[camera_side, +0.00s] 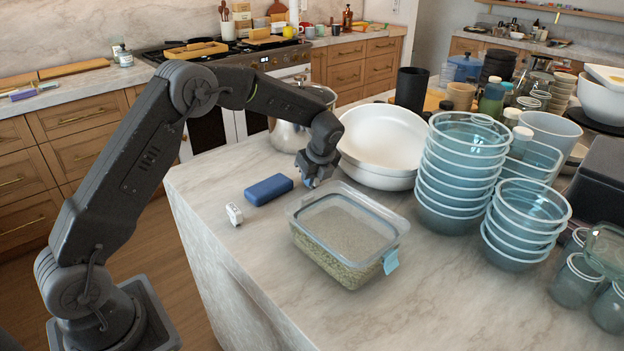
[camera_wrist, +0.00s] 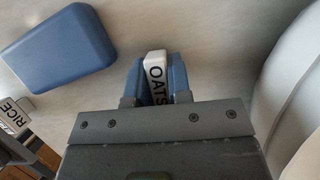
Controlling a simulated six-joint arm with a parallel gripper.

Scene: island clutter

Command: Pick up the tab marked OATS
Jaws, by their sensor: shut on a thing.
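The white tab marked OATS (camera_wrist: 155,78) sits between the two blue fingers of my gripper (camera_wrist: 158,80) in the wrist view, its black letters readable. The gripper is shut on it. In the side view my gripper (camera_side: 313,182) is low over the counter, between a blue block and a white bowl. The tab is mostly hidden there, and I cannot tell whether it touches the counter. Another white tab, marked RICE (camera_wrist: 15,115), lies at the left of the wrist view. It also shows near the counter's left edge in the side view (camera_side: 234,214).
The blue block (camera_side: 268,189) lies left of my gripper. A lidded clear container of grain (camera_side: 345,262) stands in front, with a light blue tag. White bowls (camera_side: 381,148) stand close on the right, with stacked glass bowls (camera_side: 455,190) beyond.

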